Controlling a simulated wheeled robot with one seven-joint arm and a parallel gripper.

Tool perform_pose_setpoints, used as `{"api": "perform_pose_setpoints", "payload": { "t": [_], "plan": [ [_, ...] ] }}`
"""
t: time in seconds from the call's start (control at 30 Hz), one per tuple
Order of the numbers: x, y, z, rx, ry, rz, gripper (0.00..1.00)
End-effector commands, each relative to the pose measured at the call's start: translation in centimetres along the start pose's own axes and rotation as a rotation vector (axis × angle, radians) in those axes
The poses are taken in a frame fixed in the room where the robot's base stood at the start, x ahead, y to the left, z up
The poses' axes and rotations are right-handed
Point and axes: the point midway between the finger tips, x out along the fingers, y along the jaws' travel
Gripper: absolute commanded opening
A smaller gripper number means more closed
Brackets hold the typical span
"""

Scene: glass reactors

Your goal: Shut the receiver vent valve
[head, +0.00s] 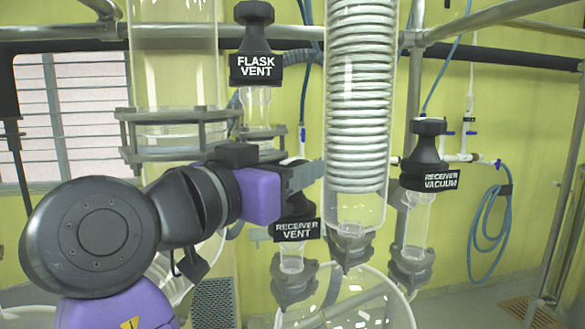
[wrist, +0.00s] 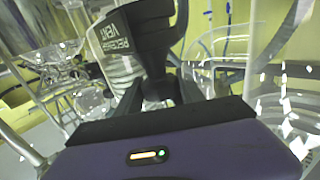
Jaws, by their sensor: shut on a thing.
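The receiver vent valve (head: 297,230) is a black knob with a white-lettered RECEIVER VENT label, on a clear glass neck above the round receiver flask. My gripper (head: 306,174) reaches it from the left and hides the top of its knob in the head view. In the wrist view the valve (wrist: 140,32) stands just beyond my gripper (wrist: 158,90), with its label turned on its side. The fingers are shut on the valve's black handle. How far the valve is turned cannot be told.
The flask vent valve (head: 257,66) stands above and to the left, and the receiver vacuum valve (head: 428,180) to the right. A coiled glass condenser (head: 360,100) is close beside my fingertips. The glass receiver flask (head: 350,305) lies below. A metal rail (head: 470,22) crosses above.

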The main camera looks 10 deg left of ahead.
Motion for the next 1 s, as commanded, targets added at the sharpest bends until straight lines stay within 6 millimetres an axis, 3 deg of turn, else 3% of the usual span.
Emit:
{"api": "perform_pose_setpoints", "payload": {
  "t": [0.1, 0.13, 0.2, 0.5, 1.0],
  "plan": [
    [0.06, 0.03, -0.22, 0.003, 0.004, -0.002, 0.1],
    [0.06, 0.04, -0.22, 0.003, 0.004, -0.002, 0.51],
    [0.06, 0.04, -0.22, 0.003, 0.004, -0.003, 0.6],
    [0.04, 0.09, -0.1, 0.005, 0.002, -0.032, 0.6],
    [0.17, 0.28, -0.31, 0.004, 0.003, -0.457, 0.6]
  ]
}}
